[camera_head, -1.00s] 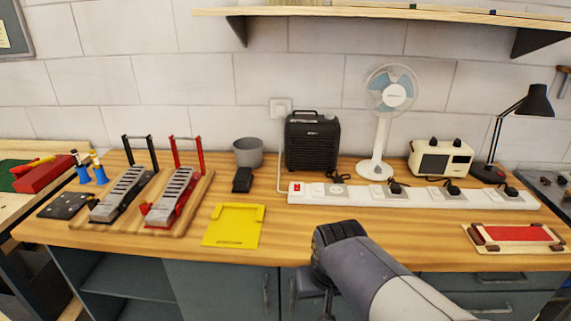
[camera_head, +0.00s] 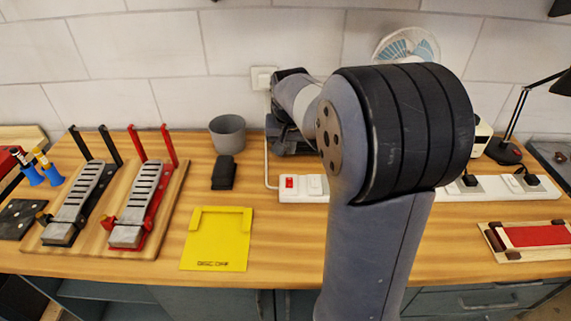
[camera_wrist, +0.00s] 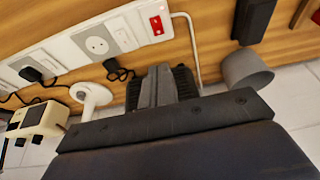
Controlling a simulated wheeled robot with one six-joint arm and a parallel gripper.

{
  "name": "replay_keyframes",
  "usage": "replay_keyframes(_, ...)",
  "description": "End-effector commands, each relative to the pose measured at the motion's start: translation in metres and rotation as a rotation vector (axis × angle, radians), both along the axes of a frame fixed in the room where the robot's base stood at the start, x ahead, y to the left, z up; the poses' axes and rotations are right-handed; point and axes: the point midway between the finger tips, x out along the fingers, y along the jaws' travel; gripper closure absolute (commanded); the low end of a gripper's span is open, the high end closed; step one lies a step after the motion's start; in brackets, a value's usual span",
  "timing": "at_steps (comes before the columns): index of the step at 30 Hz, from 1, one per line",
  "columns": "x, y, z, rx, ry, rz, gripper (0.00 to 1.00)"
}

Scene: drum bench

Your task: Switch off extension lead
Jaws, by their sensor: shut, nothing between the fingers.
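The white extension lead (camera_head: 300,196) lies along the back of the wooden bench, its middle hidden behind my arm in the head view. Its red switch (camera_head: 289,183) is at the left end, beside a white switch (camera_head: 315,184). In the wrist view the lead (camera_wrist: 70,53) runs across the upper left, with the red switch (camera_wrist: 156,25) at its right end. I cannot tell which way the rocker is tipped. My gripper (camera_wrist: 160,72) is shut and empty, apart from the switch. In the head view its fingertips are hidden or unclear.
A grey pot (camera_head: 227,134) and a black block (camera_head: 224,172) stand left of the lead. A yellow plate (camera_head: 216,240) lies in front. Plugs and cords sit along the lead.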

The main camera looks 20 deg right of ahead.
Motion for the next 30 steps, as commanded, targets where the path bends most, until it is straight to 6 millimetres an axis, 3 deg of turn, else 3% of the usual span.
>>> replay_keyframes(13, 0.003, -0.001, -0.010, 0.000, 0.003, 0.000, 1.00)
replay_keyframes(30, 0.031, -0.013, -0.106, 0.001, 0.005, 0.000, 1.00)
